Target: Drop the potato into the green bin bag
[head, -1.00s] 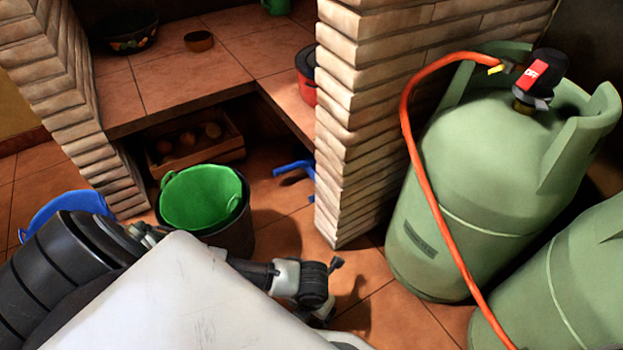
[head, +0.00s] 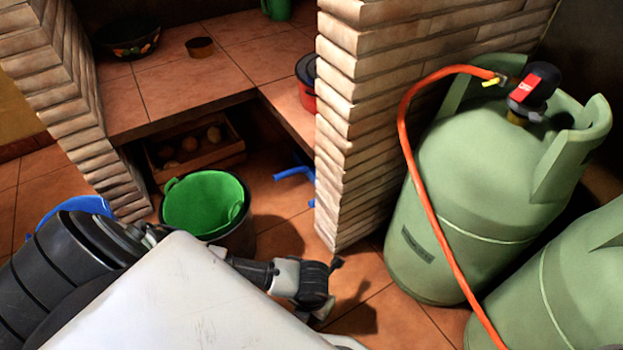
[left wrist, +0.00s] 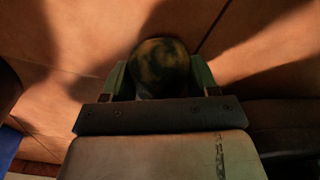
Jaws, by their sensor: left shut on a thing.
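The green bin bag (head: 190,207) lines a dark bin (head: 240,240) on the tiled floor in the head view, left of the brick pillar. Its mouth is open, and the inside that shows is green. In the left wrist view my left gripper (left wrist: 160,80) is shut on a round, mottled brown-green potato (left wrist: 160,62), with a green finger on each side. Tiled floor shows beyond it. I cannot make out the potato or the left fingertips in the head view. My right gripper is not identifiable in either view.
A wooden crate (head: 222,150) with several round items sits under the tiled counter (head: 235,55). The brick pillar (head: 350,150) stands right of the bin. Large green gas cylinders (head: 470,200) with an orange hose fill the right. A blue tub (head: 85,205) is at left.

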